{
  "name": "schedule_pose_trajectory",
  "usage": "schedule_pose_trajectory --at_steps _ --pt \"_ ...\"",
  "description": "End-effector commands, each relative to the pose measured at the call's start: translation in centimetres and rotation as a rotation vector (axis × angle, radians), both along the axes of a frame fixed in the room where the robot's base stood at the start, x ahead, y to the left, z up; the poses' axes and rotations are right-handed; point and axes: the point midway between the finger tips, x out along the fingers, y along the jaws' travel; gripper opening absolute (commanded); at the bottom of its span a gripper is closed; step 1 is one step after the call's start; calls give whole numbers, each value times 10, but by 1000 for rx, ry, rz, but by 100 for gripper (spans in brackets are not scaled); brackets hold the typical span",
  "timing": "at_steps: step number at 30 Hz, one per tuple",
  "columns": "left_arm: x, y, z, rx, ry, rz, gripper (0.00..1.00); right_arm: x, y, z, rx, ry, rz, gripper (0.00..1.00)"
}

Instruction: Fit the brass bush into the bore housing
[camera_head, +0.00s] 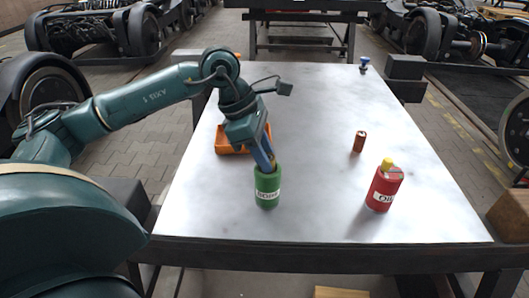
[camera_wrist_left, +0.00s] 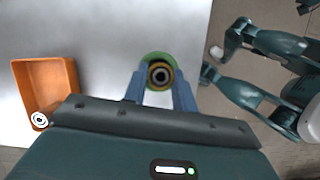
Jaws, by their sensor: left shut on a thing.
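The green bore housing (camera_head: 268,190), a labelled cylinder, stands upright on the light table. My left gripper (camera_head: 267,166) points down with its fingertips at the housing's top rim. In the left wrist view the gripper (camera_wrist_left: 160,88) is shut on the brass bush (camera_wrist_left: 160,74), a yellowish ring with a dark centre. The green rim of the housing (camera_wrist_left: 154,55) shows around and behind the bush, slightly off centre from it. I cannot tell whether the bush is inside the bore or just above it. My right gripper is not in view.
An orange tray (camera_head: 229,147) lies behind the housing; in the wrist view a small pale ring (camera_wrist_left: 40,120) shows at its corner. A red can (camera_head: 383,190) with a yellow top and a brown cylinder (camera_head: 358,141) stand to the right. The table's front middle is clear.

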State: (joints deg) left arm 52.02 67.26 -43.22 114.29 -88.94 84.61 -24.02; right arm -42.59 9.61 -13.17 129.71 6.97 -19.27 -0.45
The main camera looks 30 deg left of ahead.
Motion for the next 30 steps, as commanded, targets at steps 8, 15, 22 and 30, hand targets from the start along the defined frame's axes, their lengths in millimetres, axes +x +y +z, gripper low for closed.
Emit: schedule_pose_trajectory --at_steps 8,15,22,30 --pt "0 0 -3 0 0 0 42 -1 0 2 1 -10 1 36" --pt "0 0 -2 0 0 0 49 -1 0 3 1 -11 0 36" --pt "0 3 8 1 -3 1 49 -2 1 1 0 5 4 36" --pt "-10 22 60 1 -4 3 49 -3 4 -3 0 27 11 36"
